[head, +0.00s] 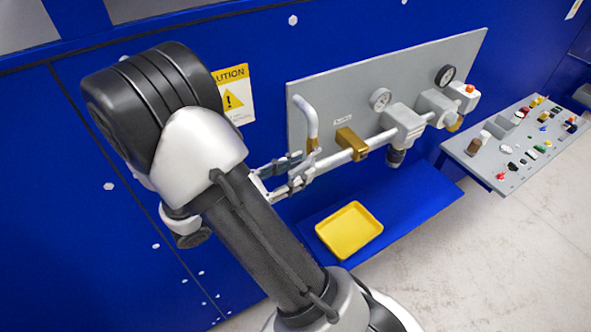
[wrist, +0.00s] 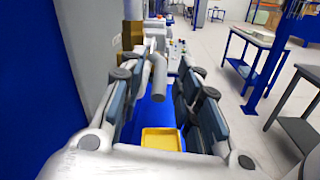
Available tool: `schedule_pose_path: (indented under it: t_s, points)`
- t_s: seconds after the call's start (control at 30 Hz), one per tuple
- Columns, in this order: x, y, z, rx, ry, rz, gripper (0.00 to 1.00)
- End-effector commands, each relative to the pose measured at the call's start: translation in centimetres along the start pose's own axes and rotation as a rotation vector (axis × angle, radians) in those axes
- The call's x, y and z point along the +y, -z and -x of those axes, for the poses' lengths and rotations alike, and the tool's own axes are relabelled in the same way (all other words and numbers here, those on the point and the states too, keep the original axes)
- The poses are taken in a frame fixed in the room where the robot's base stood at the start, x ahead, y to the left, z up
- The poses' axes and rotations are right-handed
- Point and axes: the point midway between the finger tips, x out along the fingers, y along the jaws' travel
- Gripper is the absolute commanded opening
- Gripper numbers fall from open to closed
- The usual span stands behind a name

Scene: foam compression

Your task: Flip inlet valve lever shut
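The inlet piping is on a grey panel (head: 400,75) in the head view. A brass valve body (head: 351,143) sits on a grey horizontal pipe (head: 385,137); I cannot clearly make out its lever. A curved grey tube (head: 307,112) with a brass lower end rises left of it. My gripper (head: 297,172) is at the left end of the pipe. In the wrist view my gripper (wrist: 168,62) is open, with a grey pipe end (wrist: 159,75) showing between its fingers. I see no finger closed on it. Brass parts (wrist: 132,35) show beyond the left finger.
A yellow tray (head: 349,231) lies on a blue shelf (head: 415,203) below the pipe. Two gauges and a grey regulator (head: 403,120) are farther right. A side table (head: 530,140) holds many small items. A blue wall stands behind; floor is clear at lower right.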

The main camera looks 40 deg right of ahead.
Motion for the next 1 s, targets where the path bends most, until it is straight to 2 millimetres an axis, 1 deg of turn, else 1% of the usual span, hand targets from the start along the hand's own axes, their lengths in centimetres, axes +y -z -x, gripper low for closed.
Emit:
schedule_pose_path:
  t_s: [0.03,0.07,0.43,1.0]
  points:
    - [0.01,0.0,0.02,0.0,0.0,0.0,0.26]
    - [0.0,0.0,0.02,0.0,0.0,0.0,0.24]
    - [0.0,0.0,0.04,0.0,0.0,0.0,0.0]
    - [-0.01,-0.07,0.04,0.003,0.001,0.0,0.0]
